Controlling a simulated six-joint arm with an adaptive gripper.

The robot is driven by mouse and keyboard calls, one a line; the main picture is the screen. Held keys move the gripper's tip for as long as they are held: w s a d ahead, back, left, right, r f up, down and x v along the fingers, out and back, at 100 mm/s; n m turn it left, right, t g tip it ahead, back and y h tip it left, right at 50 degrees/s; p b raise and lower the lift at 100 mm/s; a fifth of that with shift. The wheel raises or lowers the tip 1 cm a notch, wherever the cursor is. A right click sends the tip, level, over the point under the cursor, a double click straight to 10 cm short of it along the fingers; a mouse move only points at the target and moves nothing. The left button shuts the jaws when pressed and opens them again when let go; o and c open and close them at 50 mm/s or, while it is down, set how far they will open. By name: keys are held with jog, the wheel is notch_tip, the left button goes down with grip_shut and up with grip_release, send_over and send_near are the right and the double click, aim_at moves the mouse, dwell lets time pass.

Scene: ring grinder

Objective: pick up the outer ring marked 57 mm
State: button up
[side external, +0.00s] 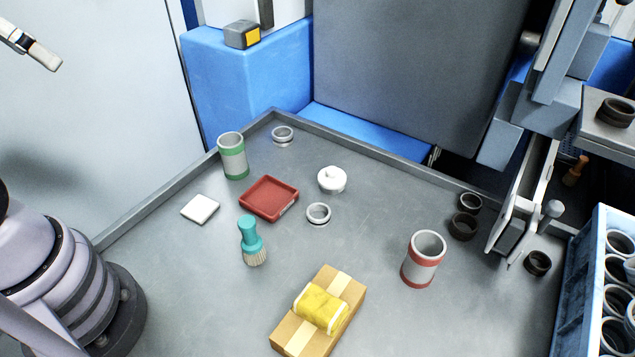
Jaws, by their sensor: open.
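Several rings stand on the grey metal table; no size marking is legible, so I cannot tell which is the 57 mm outer ring. A light grey ring (318,214) lies near the middle, and another light ring (283,136) is near the back corner. Dark rings lie at the right: one dark ring (469,202), a second (463,227) touching or close to it, and a third (537,264) near the blue crate. Part of my gripper (44,56) shows at the top left edge, open and far from the rings; the remainder is cut off.
A green-banded cylinder (233,160), red tray (269,200), white tile (200,208), white roll (332,180), teal brush (250,238), red-banded cylinder (423,262) and cardboard box (334,290) with a yellow cloth stand around. A blue crate (573,290) of rings and a machine border the right.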

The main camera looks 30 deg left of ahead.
notch_tip(320, 180, up, 6)
jog(key=w+a+m+y, duration=0.3)
jog(key=w+m, duration=0.4)
jog(key=w, duration=0.2)
jog(key=w+a+m+y, duration=0.2)
jog(key=w+m+y, duration=0.1)
jog(key=w+m, duration=0.45)
jog(key=w+d+f+m+t, duration=0.1)
jog(key=w+d+m+t, duration=0.3)
jog(key=w+m, duration=0.45)
jog(key=w+d+f+m+t, duration=0.1)
jog(key=w+d+m+t, duration=0.1)
jog(key=w+d+m, duration=0.45)
jog(key=y, duration=0.1)
send_near(282, 135)
jog(key=shift+w+r, duration=0.1)
jog(key=shift+w, duration=0.65)
jog(key=shift+m, duration=0.25)
jog(key=shift+x, duration=3.05)
jog(key=shift+a, duration=0.1)
